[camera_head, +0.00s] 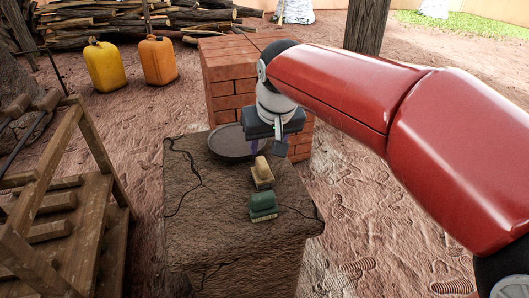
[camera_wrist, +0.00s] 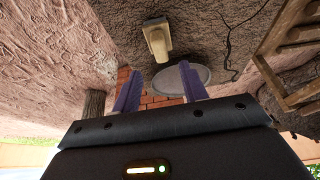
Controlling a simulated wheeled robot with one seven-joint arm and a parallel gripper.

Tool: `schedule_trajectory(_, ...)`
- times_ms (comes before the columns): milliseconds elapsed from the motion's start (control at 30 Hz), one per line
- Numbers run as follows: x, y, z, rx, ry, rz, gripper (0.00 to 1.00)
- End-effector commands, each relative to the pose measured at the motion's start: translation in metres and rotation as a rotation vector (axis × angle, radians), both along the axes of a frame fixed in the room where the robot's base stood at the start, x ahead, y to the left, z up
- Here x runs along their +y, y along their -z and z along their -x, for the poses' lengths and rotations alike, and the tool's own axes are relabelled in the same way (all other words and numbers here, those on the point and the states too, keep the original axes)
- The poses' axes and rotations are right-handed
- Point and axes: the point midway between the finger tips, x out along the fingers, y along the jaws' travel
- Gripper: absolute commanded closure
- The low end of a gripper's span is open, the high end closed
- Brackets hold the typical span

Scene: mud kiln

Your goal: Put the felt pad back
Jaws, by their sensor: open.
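I cannot tell for sure which thing is the felt pad. A beige block with a knob-like grip (camera_head: 262,174) lies on the cracked mud-topped block (camera_head: 185,230); it also shows in the wrist view (camera_wrist: 156,42). A dark green block with a pale fringed lower edge (camera_head: 262,206) lies nearer the camera; the wrist view does not show it. A round grey dish (camera_head: 230,144) lies behind them, and shows in the wrist view (camera_wrist: 172,80). My gripper (camera_head: 272,147) is open and empty above the right rim area of the dish, its fingers apart in the wrist view (camera_wrist: 161,84).
A red brick stack (camera_head: 228,78) stands directly behind the mud block. A wooden rack (camera_head: 75,190) stands at the left. Yellow (camera_head: 105,66) and orange (camera_head: 158,61) jerrycans and a log pile (camera_head: 130,25) are at the back. Bare ground lies at the right.

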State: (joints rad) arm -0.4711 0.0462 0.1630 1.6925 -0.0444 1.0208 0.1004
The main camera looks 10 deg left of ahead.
Motion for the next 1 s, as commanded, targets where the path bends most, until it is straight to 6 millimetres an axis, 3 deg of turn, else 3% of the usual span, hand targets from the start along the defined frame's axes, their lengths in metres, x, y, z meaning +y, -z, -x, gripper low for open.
schedule_trajectory(200, -0.005, -0.023, 0.007, -0.001, -0.001, 0.000, 0.57)
schedule_trajectory(433, -0.006, -0.025, 0.009, -0.001, -0.001, 0.001, 0.57)
schedule_trajectory(533, -0.018, -0.026, 0.011, -0.006, 0.018, 0.002, 0.57)
schedule_trajectory(633, -0.057, -0.026, 0.020, -0.022, 0.077, 0.006, 0.57)
schedule_trajectory(733, -0.117, -0.021, 0.042, -0.045, 0.177, 0.007, 0.57)
schedule_trajectory(900, -0.210, 0.007, 0.100, -0.078, 0.360, -0.001, 0.57)
schedule_trajectory(1000, -0.244, 0.028, 0.132, -0.092, 0.445, -0.010, 0.57)
